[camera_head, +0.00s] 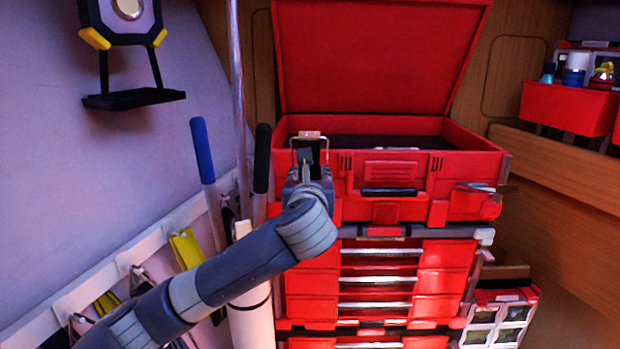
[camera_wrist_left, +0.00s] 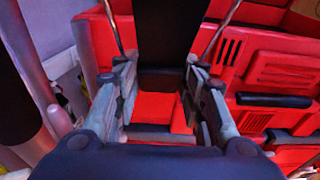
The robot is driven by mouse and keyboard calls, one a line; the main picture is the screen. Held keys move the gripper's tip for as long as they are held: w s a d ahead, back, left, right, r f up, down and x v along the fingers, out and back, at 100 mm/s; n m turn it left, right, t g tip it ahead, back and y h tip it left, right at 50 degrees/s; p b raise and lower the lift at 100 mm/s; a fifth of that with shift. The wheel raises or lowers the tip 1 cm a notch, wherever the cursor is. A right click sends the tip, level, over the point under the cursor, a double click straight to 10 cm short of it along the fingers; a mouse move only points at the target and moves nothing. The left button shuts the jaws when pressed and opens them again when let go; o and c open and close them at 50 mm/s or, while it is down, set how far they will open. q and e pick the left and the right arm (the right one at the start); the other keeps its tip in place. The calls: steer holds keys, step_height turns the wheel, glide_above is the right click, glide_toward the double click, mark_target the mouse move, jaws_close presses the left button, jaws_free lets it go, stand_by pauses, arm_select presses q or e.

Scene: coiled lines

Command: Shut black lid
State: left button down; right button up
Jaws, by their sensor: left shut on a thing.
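A red toolbox (camera_head: 400,172) stands on top of a stack of red drawers. Its lid (camera_head: 375,55) stands raised and tilted back; the face I see is red, and I see no clearly black lid. The box's dark inside shows below the lid. My left gripper (camera_head: 307,172) is at the front left of the box, its fingers around a dark latch piece with a wire loop (camera_head: 309,136). In the left wrist view the fingers (camera_wrist_left: 163,100) stand on either side of this dark piece, against the red front; the exact contact is hidden. My right gripper is out of view.
A black front handle (camera_head: 388,192) is right of my gripper, with a metal latch (camera_head: 476,187) farther right. Several long-handled tools, one blue-handled (camera_head: 202,150), stand close on the left. A red bin (camera_head: 568,107) sits on the right ledge.

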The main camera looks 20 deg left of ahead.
arm_select(q)
steer(key=shift+f, duration=1.05)
steer(key=c, duration=1.3)
jaws_free()
steer(key=o, duration=0.3)
steer(key=shift+w+a, duration=0.1)
steer(key=shift+w, duration=0.15)
steer(key=shift+w+a+f, duration=0.1)
steer(key=shift+w+a, duration=0.05)
steer(key=shift+w, duration=0.35)
steer(key=v, duration=1.2)
steer(key=shift+r, duration=0.25)
